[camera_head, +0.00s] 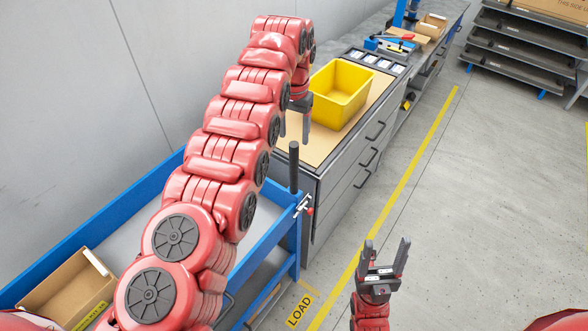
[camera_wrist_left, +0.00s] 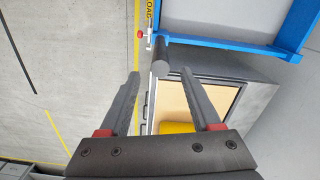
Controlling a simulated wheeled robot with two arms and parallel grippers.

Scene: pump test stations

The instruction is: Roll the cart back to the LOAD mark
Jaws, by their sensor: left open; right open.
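The blue-framed cart (camera_head: 120,206) with a grey deck stands at the lower left; its frame also shows in the left wrist view (camera_wrist_left: 240,47). A black upright handle post (camera_head: 294,168) rises at its right corner. My left gripper (camera_head: 294,128) is open, fingers down, just above the post. In the left wrist view the post's top (camera_wrist_left: 174,62) appears between the fingertips, with no contact visible. My right gripper (camera_head: 386,250) is open and empty over the floor.
A grey drawer bench (camera_head: 330,190) adjoins the cart's far end, with a yellow bin (camera_head: 341,92) on top. An open cardboard box (camera_head: 67,292) sits on the cart. A wall runs along the left.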

